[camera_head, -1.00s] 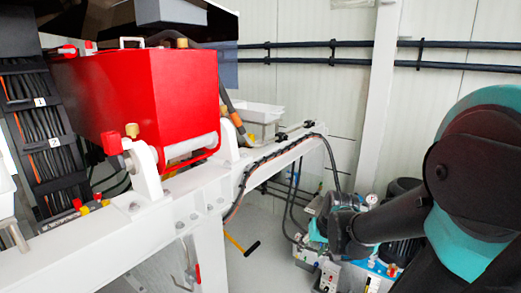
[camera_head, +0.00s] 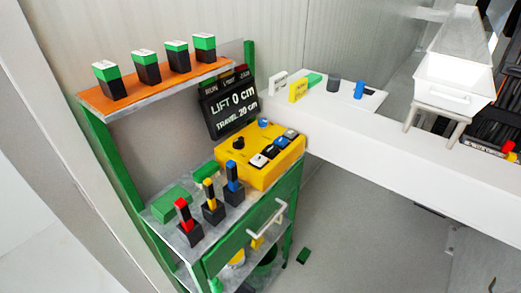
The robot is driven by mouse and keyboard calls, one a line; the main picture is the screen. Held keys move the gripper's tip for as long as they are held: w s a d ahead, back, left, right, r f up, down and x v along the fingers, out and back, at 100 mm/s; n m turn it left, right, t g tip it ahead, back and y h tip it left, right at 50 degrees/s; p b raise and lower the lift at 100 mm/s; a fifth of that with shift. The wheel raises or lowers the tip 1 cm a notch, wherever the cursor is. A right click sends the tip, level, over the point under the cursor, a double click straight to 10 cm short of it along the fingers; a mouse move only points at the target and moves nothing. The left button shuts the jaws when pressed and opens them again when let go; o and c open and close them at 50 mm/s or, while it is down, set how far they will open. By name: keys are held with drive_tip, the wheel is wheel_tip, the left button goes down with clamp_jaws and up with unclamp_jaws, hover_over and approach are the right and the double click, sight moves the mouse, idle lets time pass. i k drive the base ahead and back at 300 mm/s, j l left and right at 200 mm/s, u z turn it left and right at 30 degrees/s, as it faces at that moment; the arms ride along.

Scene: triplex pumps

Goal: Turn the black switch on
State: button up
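A yellow control box (camera_head: 285,163) stands on the upper shelf of a green cart. On its top is a round black knob (camera_head: 238,143) at the left. A row of small rocker switches runs along its right side: a white one (camera_head: 257,160), a black one (camera_head: 270,152), a blue one (camera_head: 281,141) and a dark one at the far end. A blue button (camera_head: 263,122) sits at the back of the box. Which way any switch is set is too small to tell. My gripper and arm are not in view now.
A display (camera_head: 231,103) behind the box reads "LIFT 0 cm, TRAVEL 20 cm". Red, yellow and blue levers (camera_head: 212,203) stand on the cart's front left. An orange shelf (camera_head: 160,85) with several green-topped blocks is above. A white beam (camera_head: 400,145) runs right; the floor below is mostly clear.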

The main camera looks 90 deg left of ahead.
sight(239, 144)
drive_tip(key=k+j+u, duration=0.1)
drive_tip(key=u, duration=3.05)
